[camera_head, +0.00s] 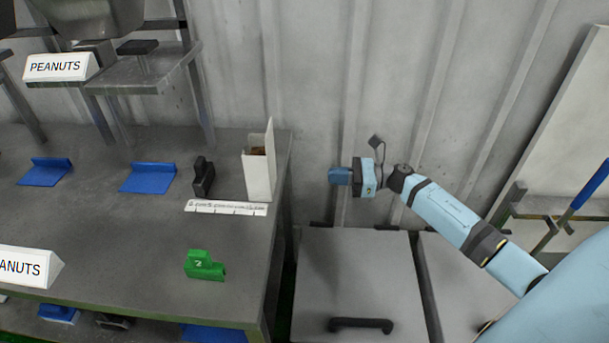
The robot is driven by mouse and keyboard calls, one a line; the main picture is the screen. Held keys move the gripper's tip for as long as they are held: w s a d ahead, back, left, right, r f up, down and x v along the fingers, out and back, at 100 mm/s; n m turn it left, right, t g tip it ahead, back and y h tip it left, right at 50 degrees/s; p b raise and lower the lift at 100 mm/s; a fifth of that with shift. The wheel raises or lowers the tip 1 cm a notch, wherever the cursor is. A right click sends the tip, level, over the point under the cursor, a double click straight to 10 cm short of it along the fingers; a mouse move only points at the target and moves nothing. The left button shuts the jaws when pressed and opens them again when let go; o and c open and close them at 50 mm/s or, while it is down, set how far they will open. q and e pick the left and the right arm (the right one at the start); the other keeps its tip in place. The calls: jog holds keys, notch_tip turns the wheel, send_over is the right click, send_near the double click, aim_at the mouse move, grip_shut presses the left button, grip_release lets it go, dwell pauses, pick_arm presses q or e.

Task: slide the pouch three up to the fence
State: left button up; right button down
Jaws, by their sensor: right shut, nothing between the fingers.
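I cannot make out a pouch marked three. A white open-topped carton or pouch (259,172) stands upright near the right edge of the table, with something brown inside. A green block (205,266) with a mark like a 2 sits nearer the front. Two blue L-shaped pieces with raised back edges, one at the left (46,172) and one in the middle (148,178), lie on the table; I cannot tell whether either is the fence. My right gripper (338,176) is shut and empty, off the table's right side, pointing left. My left gripper is not in view.
A black upright piece (203,178) and a white printed strip (226,208) lie beside the carton. The grey table (120,230) is clear in its middle. PEANUTS signs stand at the upper left (59,67) and lower left (27,267). A grey cabinet (350,275) is at the right.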

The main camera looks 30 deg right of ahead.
aim_at(273, 173)
jog(key=p+x, duration=0.2)
jog(key=x, duration=1)
jog(key=shift+a+r, duration=0.15)
jog(key=shift+a, duration=0.05)
jog(key=shift+w+a, duration=0.4)
jog(key=shift+a, duration=0.05)
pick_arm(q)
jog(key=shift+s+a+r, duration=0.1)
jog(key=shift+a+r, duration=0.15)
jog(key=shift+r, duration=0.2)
